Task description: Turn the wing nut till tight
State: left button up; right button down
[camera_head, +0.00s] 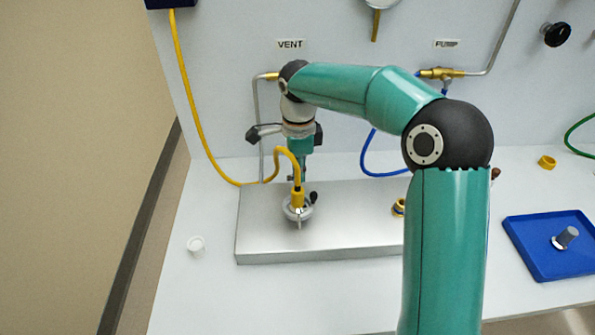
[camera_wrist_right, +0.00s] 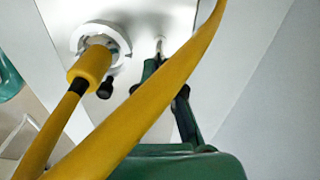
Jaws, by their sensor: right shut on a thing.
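A round silver clamp (camera_head: 298,211) sits on the metal plate, with a yellow hose fitting (camera_head: 297,197) upright in it. A small dark knob (camera_head: 313,197) sticks out at its right; the clamp ring (camera_wrist_right: 77,39) and knob (camera_wrist_right: 105,89) also show in the right wrist view. My right gripper (camera_head: 299,178) points down just behind the fitting. Its fingertips (camera_wrist_right: 157,63) are closed together beside the clamp, on what seems to be the wing nut. That hold is mostly hidden by the fingers, and the wing nut cannot be made out clearly. My left gripper is not in view.
The yellow hose (camera_head: 285,150) loops close around my right gripper and crosses in front of its fingers in the wrist view. A thin metal tube (camera_head: 258,105) stands left of it. A blue tray (camera_head: 535,262) is far right.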

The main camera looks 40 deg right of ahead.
jog(key=shift+w+a+r+m, duration=0.15)
jog(key=shift+w+r+m, duration=0.1)
jog(key=shift+m, duration=0.45)
jog(key=c, duration=1.3)
grip_release()
jog(key=shift+f, duration=0.2)
jog(key=shift+s, duration=0.1)
notch_tip(320, 180, up, 12)
